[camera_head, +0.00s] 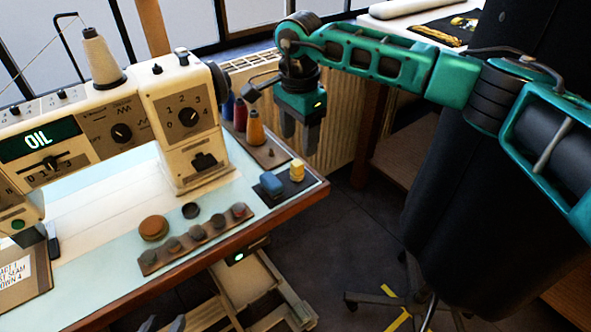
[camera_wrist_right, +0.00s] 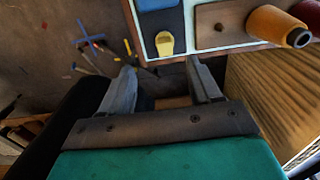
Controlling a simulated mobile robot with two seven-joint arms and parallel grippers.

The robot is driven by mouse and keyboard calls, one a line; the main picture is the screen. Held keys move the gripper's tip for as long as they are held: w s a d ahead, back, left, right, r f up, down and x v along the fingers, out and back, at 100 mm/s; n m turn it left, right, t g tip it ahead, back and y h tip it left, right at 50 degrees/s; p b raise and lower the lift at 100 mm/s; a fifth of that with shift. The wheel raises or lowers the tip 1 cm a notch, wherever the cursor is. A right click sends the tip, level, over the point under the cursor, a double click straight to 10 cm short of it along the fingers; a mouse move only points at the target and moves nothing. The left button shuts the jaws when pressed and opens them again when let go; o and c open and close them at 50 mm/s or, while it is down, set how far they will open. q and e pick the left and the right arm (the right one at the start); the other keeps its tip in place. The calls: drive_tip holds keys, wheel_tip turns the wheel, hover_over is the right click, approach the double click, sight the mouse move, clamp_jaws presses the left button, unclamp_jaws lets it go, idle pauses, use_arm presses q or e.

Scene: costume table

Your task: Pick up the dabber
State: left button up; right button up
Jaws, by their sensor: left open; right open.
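A small yellow piece (camera_head: 297,171), which looks like the dabber, stands on a dark pad at the table's right corner beside a blue block (camera_head: 271,184). In the right wrist view the yellow piece (camera_wrist_right: 165,43) lies just beyond the fingertips, with the blue block (camera_wrist_right: 157,4) behind it. My right gripper (camera_head: 300,145) is open and empty, fingers pointing down, in the air past the table's back right edge. It also shows in the wrist view (camera_wrist_right: 160,67). Grey fingertips of my left gripper (camera_head: 164,324) show at the bottom edge, open; most of it is hidden.
A cream sewing machine (camera_head: 185,120) stands on the table (camera_head: 95,265). Thread spools (camera_head: 255,128) on a wooden holder stand behind the yellow piece.

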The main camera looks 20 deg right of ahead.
sight(298, 162)
wheel_tip(298, 162, down, 4)
drive_tip(key=shift+f, duration=0.1)
drive_tip(key=f, duration=0.3)
drive_tip(key=w+f, duration=0.1)
drive_tip(key=shift+d+f+b, duration=0.1)
drive_tip(key=shift+f+b, duration=0.25)
drive_tip(key=shift+f, duration=0.05)
drive_tip(key=shift+c, duration=0.3)
drive_tip(key=c, duration=1)
